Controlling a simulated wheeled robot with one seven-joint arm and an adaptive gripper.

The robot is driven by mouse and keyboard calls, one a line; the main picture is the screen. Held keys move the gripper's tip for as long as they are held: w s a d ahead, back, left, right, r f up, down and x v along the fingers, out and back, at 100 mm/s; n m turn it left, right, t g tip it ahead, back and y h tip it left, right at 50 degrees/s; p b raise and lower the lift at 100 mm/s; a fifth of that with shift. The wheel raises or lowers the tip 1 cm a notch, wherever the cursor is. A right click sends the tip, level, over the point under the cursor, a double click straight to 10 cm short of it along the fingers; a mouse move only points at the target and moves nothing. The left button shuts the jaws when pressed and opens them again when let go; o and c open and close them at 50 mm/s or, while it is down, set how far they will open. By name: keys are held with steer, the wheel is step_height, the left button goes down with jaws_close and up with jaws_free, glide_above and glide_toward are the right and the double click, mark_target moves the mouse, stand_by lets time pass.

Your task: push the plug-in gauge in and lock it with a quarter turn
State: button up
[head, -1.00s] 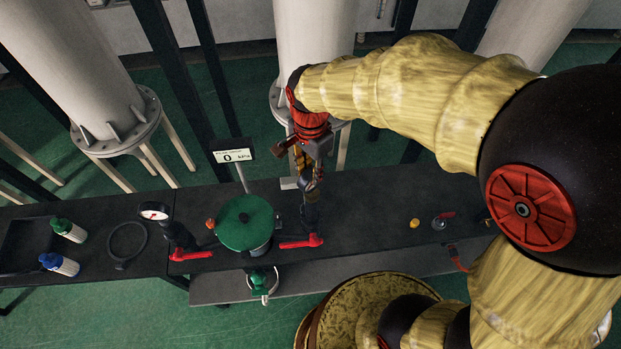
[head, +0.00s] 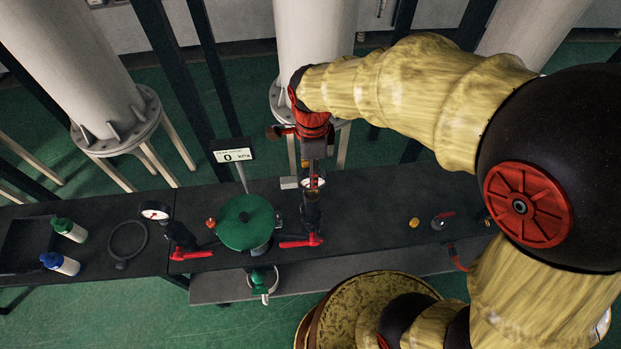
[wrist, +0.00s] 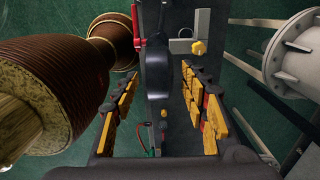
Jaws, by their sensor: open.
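The plug-in gauge (head: 314,182), with a pale round face, stands at the top of the dark upright fitting (head: 313,212) right of the green-lidded pot. My gripper (head: 311,166) is directly above it, pointing down. In the wrist view the open fingers (wrist: 163,108) with yellow-orange pads stand apart on either side of a dark rounded body (wrist: 160,76), with visible gaps. I cannot tell how deep the gauge sits or whether it is locked. A red lever handle (head: 301,242) is at the fitting's foot. The display (head: 234,155) reads 0 kPa.
The green-lidded pot (head: 245,222) is close on the left. Another gauge (head: 155,211) stands on a second fitting with a red lever (head: 192,254). A black ring (head: 127,242) and two bottles (head: 65,246) are farther left. The bench right of my gripper is mostly clear.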

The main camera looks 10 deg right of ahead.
steer(key=shift+r, duration=0.1)
step_height(320, 180, up, 12)
stand_by(0.7)
stand_by(0.3)
steer(key=n, duration=0.3)
steer(key=s+f+n, duration=0.1)
steer(key=n, duration=0.2)
steer(key=f+n, duration=0.1)
steer(key=n, duration=0.2)
steer(key=shift+s+d+f+n+t+b, duration=0.2)
steer(key=shift+d+f+n+t+b, duration=0.1)
steer(key=shift+n, duration=0.1)
steer(key=s+d+f+n+t+b, duration=0.2)
steer(key=s+d+f+n+b, duration=0.2)
steer(key=f+b, duration=0.3)
steer(key=s+d+f+n+t+b, duration=0.3)
steer(key=s+d+f+b, duration=0.4)
steer(key=b, duration=0.7)
steer(key=shift+s+f+n, duration=0.15)
steer(key=shift+f+n, duration=0.3)
steer(key=shift+n, duration=0.35)
